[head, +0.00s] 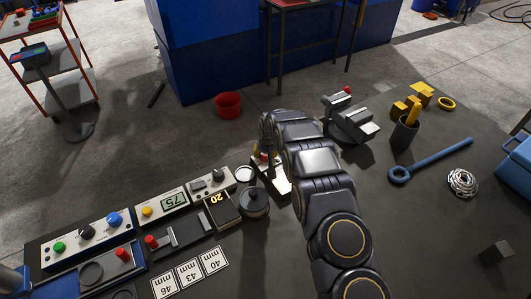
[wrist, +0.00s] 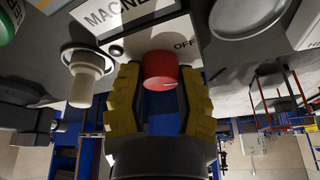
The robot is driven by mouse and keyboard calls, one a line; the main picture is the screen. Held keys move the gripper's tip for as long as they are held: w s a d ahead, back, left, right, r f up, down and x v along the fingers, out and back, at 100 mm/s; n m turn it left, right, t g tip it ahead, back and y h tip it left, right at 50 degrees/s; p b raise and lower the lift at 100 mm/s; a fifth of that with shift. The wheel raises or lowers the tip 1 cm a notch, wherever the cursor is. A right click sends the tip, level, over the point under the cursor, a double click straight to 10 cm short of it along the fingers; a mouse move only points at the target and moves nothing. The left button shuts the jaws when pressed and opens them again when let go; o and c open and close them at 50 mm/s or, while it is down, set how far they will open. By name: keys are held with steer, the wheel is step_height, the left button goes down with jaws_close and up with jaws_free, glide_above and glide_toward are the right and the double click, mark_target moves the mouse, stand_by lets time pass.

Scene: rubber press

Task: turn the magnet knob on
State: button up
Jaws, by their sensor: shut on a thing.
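The red magnet knob (wrist: 160,66) sits on a pale panel (wrist: 150,42) in the wrist view. The panel carries a partly cut-off label starting "MAGNE" (wrist: 112,18) and the word "OFF" (wrist: 184,43) at the knob's upper right. A light mark shows low on the knob's face. My gripper (wrist: 160,76) has its yellow fingers on both sides of the knob and is shut on it. In the head view my gripper (head: 267,140) is over a small white panel (head: 274,184), and my arm hides much of it.
A pale round-ended post (wrist: 84,80) stands close left of the fingers. In the head view, control boxes (head: 85,237) line the table's left, a dark round-knobbed part (head: 254,203) stands near the panel, and a grey vise (head: 348,122) and blue wrench (head: 430,160) lie right.

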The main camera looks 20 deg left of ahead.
steer(key=m+h, duration=0.1)
steer(key=m, duration=0.3)
steer(key=shift+f+m+h, duration=0.1)
steer(key=shift+m+h, duration=0.2)
steer(key=shift+h, duration=0.1)
steer(key=shift+s+m+h, duration=0.1)
steer(key=shift+m+h, duration=0.6)
steer(key=shift+m, duration=1.2)
steer(key=shift+d+f, duration=0.1)
steer(key=o, duration=1.1)
steer(key=shift+o, duration=0.2)
steer(key=shift+r, duration=0.4)
steer(key=v, duration=1.1)
steer(key=shift+s+r, duration=0.15)
steer(key=shift+s, duration=0.05)
